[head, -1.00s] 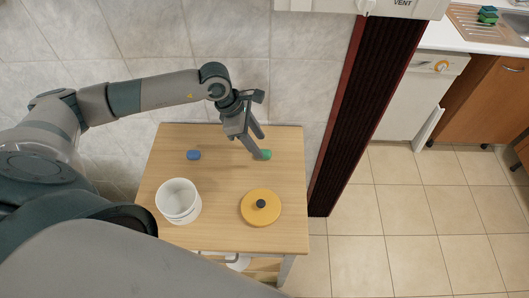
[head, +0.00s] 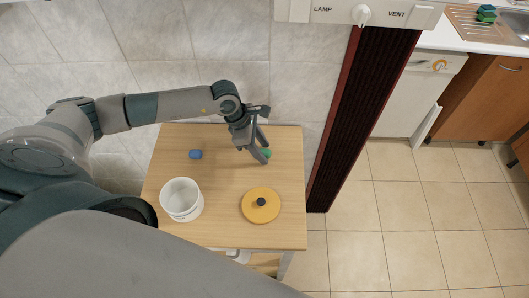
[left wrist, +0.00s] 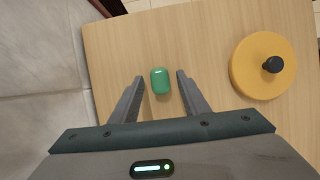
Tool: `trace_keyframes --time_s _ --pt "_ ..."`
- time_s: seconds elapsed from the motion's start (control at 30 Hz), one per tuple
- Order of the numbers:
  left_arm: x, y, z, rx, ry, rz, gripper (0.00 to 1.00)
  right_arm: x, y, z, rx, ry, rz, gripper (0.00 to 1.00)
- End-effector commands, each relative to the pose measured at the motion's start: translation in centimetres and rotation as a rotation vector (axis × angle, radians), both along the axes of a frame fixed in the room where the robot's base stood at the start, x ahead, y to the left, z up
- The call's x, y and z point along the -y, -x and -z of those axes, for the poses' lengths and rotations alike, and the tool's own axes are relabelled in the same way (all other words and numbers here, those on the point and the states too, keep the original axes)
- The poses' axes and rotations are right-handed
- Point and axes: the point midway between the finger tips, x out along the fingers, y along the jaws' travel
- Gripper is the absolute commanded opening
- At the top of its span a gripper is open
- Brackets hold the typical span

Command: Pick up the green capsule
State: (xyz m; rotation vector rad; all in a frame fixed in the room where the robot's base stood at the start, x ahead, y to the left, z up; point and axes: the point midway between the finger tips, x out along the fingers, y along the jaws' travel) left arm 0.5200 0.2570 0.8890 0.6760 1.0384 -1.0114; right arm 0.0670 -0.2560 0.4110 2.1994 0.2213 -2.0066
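The green capsule (head: 267,154) lies on the wooden table near its far right part, partly hidden by my left gripper in the head view. In the left wrist view the capsule (left wrist: 160,81) lies between the two fingertips, with a gap on each side. My left gripper (head: 265,154) is open and empty, its fingers pointing down at the capsule. The fingers also show in the left wrist view (left wrist: 160,78). My right gripper is not in view.
A blue capsule (head: 195,154) lies at the table's far left. A white pot (head: 181,200) stands at the near left and a yellow lid (head: 261,205) with a dark knob at the near right. The middle of the wooden table (head: 225,180) is clear. A dark ribbed panel (head: 365,110) rises right of the table.

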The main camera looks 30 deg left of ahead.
Motion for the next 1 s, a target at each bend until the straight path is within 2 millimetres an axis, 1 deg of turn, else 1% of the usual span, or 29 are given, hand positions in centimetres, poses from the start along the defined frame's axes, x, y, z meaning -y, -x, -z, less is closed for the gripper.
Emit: trace_keyframes --time_s 0.03,0.13,0.17,0.47,0.63,0.77,0.9,1.0 --pt "0.0 0.0 0.0 0.000 0.000 0.000 0.29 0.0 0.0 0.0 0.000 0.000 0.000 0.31" --pt "0.0 0.0 0.0 0.000 0.000 0.000 0.05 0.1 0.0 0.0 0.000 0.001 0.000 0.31" --pt "0.0 0.0 0.0 0.000 0.000 0.000 0.02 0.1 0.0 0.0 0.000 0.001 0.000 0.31" --pt "0.0 0.0 -0.1 0.000 0.000 0.000 0.02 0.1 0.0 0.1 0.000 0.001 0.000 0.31" --pt "0.0 -0.1 -0.7 0.002 0.000 0.000 0.02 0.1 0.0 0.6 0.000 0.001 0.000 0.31" --pt "0.0 -0.1 -1.8 0.003 0.001 0.001 0.02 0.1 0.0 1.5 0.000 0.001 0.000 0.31" --pt "0.0 -0.1 -3.8 0.006 0.001 0.002 0.02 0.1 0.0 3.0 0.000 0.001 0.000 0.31" --pt "1.2 1.2 -4.7 0.001 0.003 0.005 0.02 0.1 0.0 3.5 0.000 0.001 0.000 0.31"
